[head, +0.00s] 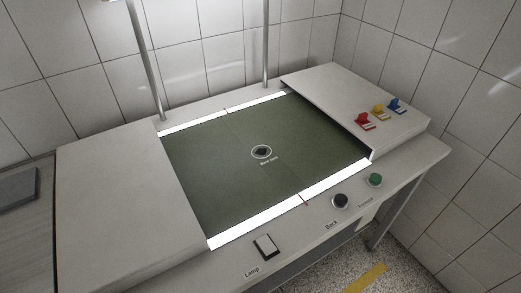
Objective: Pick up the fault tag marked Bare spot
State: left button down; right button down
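Three small tags, red (366,121), yellow (380,111) and blue (396,105), stand in a slanting row on the white right-hand housing of the bench. Any marking on them is too small to read, so I cannot tell which one is marked Bare spot. A small white caption under the spot is too blurred to read surely. Neither of my grippers is in view.
Bright strips edge the sheet at back and front. A Lamp switch (264,245), a black Back button (340,201) and a green button (375,180) sit on the front rail. Two metal posts rise at the back. Tiled walls stand behind and right.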

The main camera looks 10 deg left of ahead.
aim_at(393, 106)
jog(key=i+l, duration=0.15)
jog(key=l, duration=0.2)
jog(key=i+l+u, duration=0.1)
jog(key=l, duration=0.2)
jog(key=i+l, duration=0.2)
jog(key=l, duration=0.15)
jog(key=i+l, duration=0.15)
jog(key=l, duration=0.2)
jog(key=i+l+u, duration=0.1)
jog(key=l, duration=0.25)
jog(key=i+l, duration=0.2)
jog(key=l, duration=0.15)
jog(key=i+l, duration=0.15)
jog(key=l, duration=0.2)
jog(key=j+u, duration=0.05)
